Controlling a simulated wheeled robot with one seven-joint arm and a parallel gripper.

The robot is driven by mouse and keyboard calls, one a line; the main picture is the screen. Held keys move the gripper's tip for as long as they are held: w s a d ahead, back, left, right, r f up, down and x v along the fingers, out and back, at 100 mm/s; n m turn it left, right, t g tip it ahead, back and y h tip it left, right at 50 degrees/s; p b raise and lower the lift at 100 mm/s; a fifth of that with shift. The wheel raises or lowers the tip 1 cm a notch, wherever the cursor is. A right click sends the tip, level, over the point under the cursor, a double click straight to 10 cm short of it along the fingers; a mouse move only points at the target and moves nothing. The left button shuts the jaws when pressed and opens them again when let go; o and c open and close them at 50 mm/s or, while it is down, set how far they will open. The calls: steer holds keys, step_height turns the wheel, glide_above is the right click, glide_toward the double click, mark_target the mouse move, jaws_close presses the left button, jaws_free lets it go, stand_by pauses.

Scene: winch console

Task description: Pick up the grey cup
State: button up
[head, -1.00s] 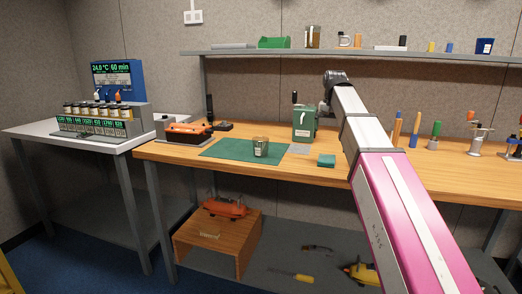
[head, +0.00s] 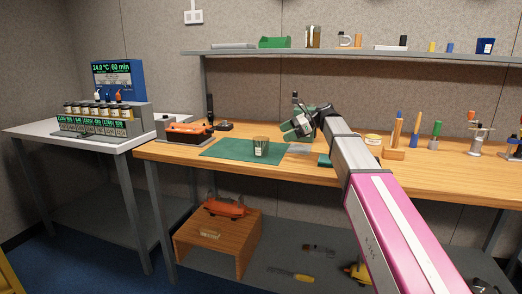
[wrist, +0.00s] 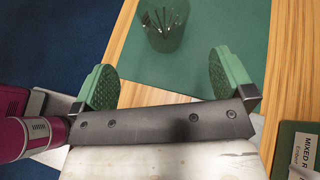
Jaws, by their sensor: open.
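The grey cup (head: 261,147) stands upright on the green mat (head: 225,148), near the mat's right part. It has a pale label on its front. In the wrist view the cup (wrist: 164,28) looks see-through, with several thin dark items inside, and its top is cut off by the picture edge. My gripper (wrist: 166,70) is open, with its two green pads apart and nothing between them. The cup lies beyond the pads, apart from them. In the head view my gripper (head: 299,123) is to the right of the cup and above the bench.
A green box with a black knob (head: 296,98) stands behind my gripper, partly hidden. A small green block (head: 324,160) lies to the right of the mat. An orange-topped device (head: 187,131) stands left of the mat. A shelf (head: 350,53) runs above the bench.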

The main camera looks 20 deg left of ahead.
mark_target(261, 147)
steer(key=shift+m+y, duration=0.3)
steer(key=shift+m, duration=0.2)
steer(key=x, duration=1.1)
steer(key=shift+w+a+r, duration=0.15)
steer(key=shift+w+a, duration=0.05)
steer(key=shift+a, duration=0.1)
steer(key=c, duration=1)
